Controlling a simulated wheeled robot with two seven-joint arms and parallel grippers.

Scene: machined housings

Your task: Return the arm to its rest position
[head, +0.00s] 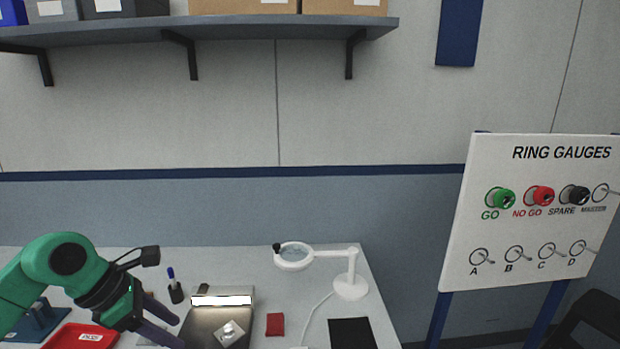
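My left arm, green with a black wrist, comes in from the left. Its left gripper (180,333) is above the left part of the workbench (225,262). Its two dark fingers are spread apart, with nothing visible between them. They point down and to the right, beside a metal box-like fixture (205,318). I cannot tell whether they touch it. My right gripper is not in view.
A red tray (70,337), a pen holder (176,293), a magnifier lamp (350,287), a red cloth (275,324) and a black mat (352,334) are on the bench. A ring gauge board (540,225) stands right. A shelf (240,30) hangs above.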

